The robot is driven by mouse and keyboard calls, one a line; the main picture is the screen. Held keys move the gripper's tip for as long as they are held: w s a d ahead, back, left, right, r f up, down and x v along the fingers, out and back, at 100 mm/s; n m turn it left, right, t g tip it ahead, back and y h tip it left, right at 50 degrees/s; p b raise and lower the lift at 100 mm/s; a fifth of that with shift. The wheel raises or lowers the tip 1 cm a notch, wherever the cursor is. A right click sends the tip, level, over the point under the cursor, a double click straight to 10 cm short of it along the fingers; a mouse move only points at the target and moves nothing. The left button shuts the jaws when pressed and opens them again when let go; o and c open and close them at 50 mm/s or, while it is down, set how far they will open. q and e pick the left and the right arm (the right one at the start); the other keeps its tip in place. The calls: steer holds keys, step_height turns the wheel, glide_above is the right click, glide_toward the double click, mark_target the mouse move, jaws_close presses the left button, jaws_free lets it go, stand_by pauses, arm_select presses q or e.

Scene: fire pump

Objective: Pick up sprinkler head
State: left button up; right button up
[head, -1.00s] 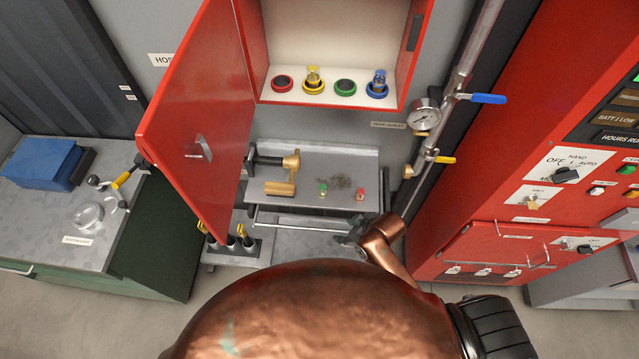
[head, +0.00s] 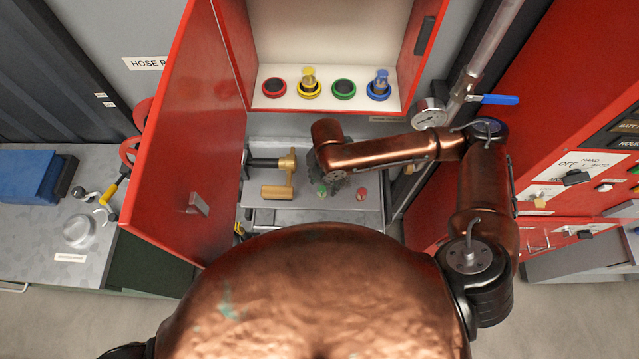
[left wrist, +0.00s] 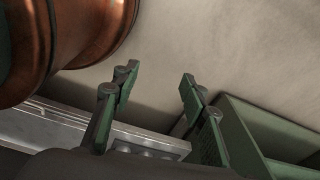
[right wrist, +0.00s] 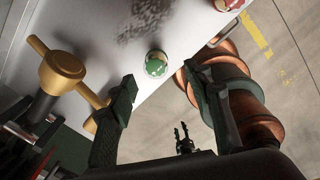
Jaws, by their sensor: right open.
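A green sprinkler head (head: 322,190) and a red sprinkler head (head: 361,193) are on the grey shelf below the open red cabinet. A yellow sprinkler head (head: 309,77) and a blue one (head: 380,80) stand in their matching rings in the cabinet. My right gripper (right wrist: 162,82) is open and empty. In the head view it is over the shelf, partly hidden by its arm. In the right wrist view the green head (right wrist: 156,64) appears beyond the finger gap, apart from both fingers, and the red one is cut by the top edge. My left gripper (left wrist: 156,78) is open and empty.
The red ring (head: 274,87) and green ring (head: 344,88) in the cabinet are empty. A brass fitting (head: 286,170) lies left of the sprinkler heads on the shelf. The open cabinet door (head: 185,140) blocks the left; a gauge (head: 429,113) and pipe stand at right.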

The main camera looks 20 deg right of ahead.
mark_target(322, 189)
steer(key=shift+w+d+f, duration=0.1)
steer(key=shift+d+f, duration=0.05)
steer(key=shift+d, duration=0.1)
steer(key=shift+f, duration=0.35)
steer(key=shift+a+f, duration=0.25)
steer(key=shift+f, duration=0.6)
steer(key=f, duration=0.1)
steer(key=f+p, duration=0.1)
steer(key=f, duration=0.2)
steer(key=shift+w+a+f+p, duration=0.15)
steer(key=shift+a+p, duration=0.1)
steer(key=shift+p, duration=0.05)
steer(key=shift+f, duration=0.25)
arm_select(q)
steer(key=shift+s+r, duration=0.15)
steer(key=shift+r, duration=0.65)
arm_select(e)
steer(key=shift+c, duration=0.4)
jaws_close()
